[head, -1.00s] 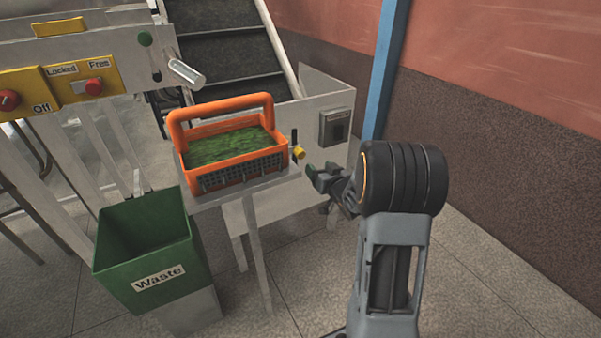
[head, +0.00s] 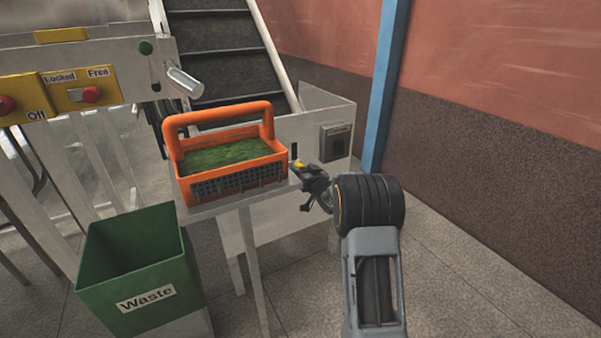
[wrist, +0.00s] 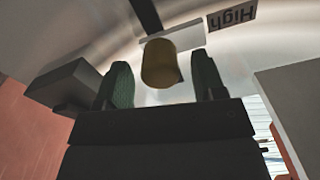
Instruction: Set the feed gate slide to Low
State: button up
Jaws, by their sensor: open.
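The feed gate slide shows as a yellow knob (head: 298,163) beside the orange basket, just below a dark vertical slot (head: 294,150) in the pale panel. In the wrist view the knob (wrist: 160,63) is a dull yellow cylinder below a dark slot, with a "High" label (wrist: 232,16), turned upside down, at upper right. My gripper (head: 306,170) is at the knob and partly covers it. In the wrist view my gripper (wrist: 163,82) is open, its green pads on either side of the knob, with gaps visible. I see no Low label.
An orange basket (head: 235,180) with green contents sits close to the left of the knob. A grey box (head: 336,141) is on the panel to the right. A green Waste bin (head: 140,272) stands lower left. Open floor lies at lower right.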

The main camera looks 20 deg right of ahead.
jog(key=shift+w+a, duration=0.1)
jog(key=shift+w, duration=0.6)
